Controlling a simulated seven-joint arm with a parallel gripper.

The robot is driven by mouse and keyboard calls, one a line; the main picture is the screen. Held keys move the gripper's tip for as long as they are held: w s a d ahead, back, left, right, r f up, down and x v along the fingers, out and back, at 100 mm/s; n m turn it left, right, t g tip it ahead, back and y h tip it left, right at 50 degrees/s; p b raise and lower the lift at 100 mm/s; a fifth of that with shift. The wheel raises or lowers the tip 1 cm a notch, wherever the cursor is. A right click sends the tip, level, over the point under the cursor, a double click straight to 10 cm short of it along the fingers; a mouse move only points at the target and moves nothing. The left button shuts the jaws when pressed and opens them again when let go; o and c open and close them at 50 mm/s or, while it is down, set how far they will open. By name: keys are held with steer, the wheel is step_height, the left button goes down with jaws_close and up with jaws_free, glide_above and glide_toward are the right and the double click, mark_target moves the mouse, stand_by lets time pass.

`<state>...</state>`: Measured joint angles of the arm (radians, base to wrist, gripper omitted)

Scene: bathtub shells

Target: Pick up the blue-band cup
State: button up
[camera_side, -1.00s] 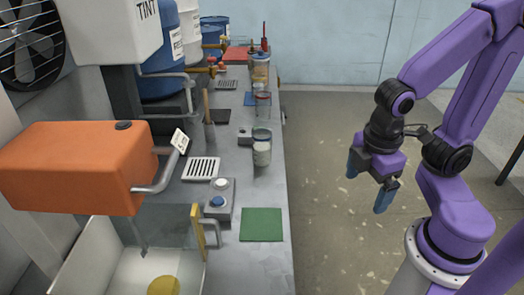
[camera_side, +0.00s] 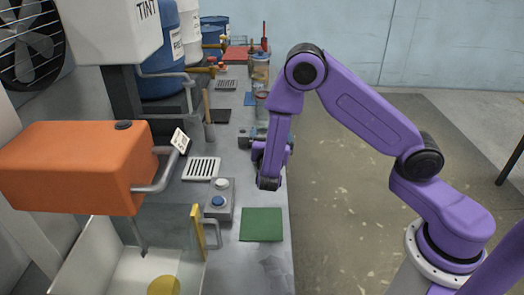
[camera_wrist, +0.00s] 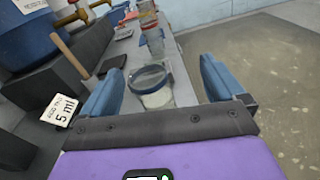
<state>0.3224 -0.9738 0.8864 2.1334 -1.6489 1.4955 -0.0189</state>
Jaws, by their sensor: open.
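The blue-band cup (camera_wrist: 152,88) is a clear cup with a dark bluish band at its rim and pale contents. In the wrist view it stands upright between my gripper's two blue fingers (camera_wrist: 161,68), with a gap on each side. How deep it sits between the fingertips is hard to tell. In the side view my gripper (camera_side: 270,162) is low over the bench's right edge and hides the cup. My gripper is open and holds nothing.
Another clear cup (camera_side: 261,100) and a further cup (camera_side: 260,70) stand behind on the grey bench (camera_side: 265,275). A button box (camera_side: 219,200), a drain grille (camera_side: 202,168) and a green mat (camera_side: 262,224) lie nearer. An orange machine (camera_side: 75,165) stands left.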

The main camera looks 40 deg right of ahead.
mark_target(261, 130)
steer(key=shift+w+d+f+n+t+y, duration=0.2)
steer(key=shift+w+d+f+n+t, duration=0.35)
steer(key=shift+w, duration=0.8)
steer(key=shift+w+d+f+n+t+y, duration=0.2)
steer(key=shift+w+d+f+n, duration=0.35)
steer(key=shift+w, duration=0.8)
steer(key=shift+w+d+f+n+t+y, duration=0.3)
steer(key=shift+w+d+f, duration=0.35)
steer(key=shift+w+d, duration=0.5)
steer(key=shift+w+a, duration=0.2)
steer(key=c, duration=1.5)
steer(key=shift+c, duration=0.6)
steer(key=shift+r, duration=0.1)
